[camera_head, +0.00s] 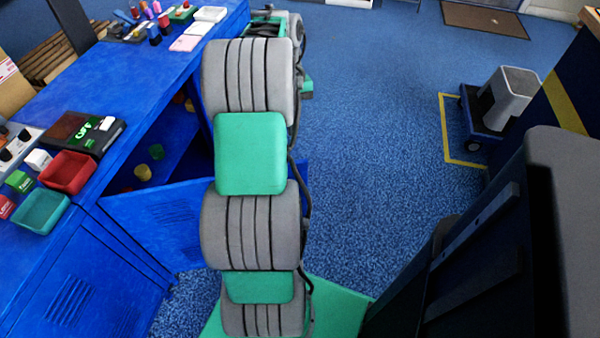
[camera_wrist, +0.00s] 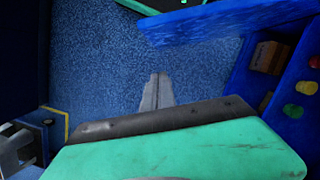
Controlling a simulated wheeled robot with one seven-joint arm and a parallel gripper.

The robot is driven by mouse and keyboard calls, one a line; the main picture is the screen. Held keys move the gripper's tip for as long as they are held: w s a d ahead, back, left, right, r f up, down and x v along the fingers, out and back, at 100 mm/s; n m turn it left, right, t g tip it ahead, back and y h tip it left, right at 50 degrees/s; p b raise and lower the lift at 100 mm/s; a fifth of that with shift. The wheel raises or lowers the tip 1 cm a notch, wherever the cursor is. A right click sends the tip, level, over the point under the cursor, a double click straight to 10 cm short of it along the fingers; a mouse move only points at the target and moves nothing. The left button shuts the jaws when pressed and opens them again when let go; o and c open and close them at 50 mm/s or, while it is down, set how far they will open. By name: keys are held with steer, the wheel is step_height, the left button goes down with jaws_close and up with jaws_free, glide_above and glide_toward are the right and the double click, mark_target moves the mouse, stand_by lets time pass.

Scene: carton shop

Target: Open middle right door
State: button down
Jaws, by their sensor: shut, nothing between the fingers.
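A blue door (camera_head: 165,215) with vent slots stands swung out from the blue cabinet (camera_head: 60,240), wide open. It also shows in the wrist view as a blue panel (camera_wrist: 215,24) across the top. The opening beside it shows a shelf inside the cabinet. My gripper (camera_wrist: 157,92) is shut and empty, with its grey fingers over the blue floor. It is apart from the door, with the cabinet opening to its right in the wrist view. In the head view my arm hides the fingers and part of the door.
Inside the cabinet are a brown box (camera_wrist: 267,57) and a yellow piece (camera_wrist: 306,87). The cabinet top holds a red tray (camera_head: 67,173) and a teal tray (camera_head: 40,209). A grey bin (camera_head: 510,98) stands on a trolley at right. Floor between is clear.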

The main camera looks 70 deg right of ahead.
mark_target(301, 166)
steer(key=s+a+f+b, duration=0.1)
steer(key=f, duration=0.2)
steer(key=s+a+f+b, duration=0.1)
steer(key=s+a+f, duration=0.1)
steer(key=f, duration=0.1)
steer(key=s+a+f+b, duration=0.1)
steer(key=f+b, duration=0.1)
steer(key=f, duration=0.1)
steer(key=shift+s+a+f, duration=0.25)
steer(key=shift+a+f, duration=0.1)
steer(key=shift+f, duration=0.05)
steer(key=shift+a, duration=0.1)
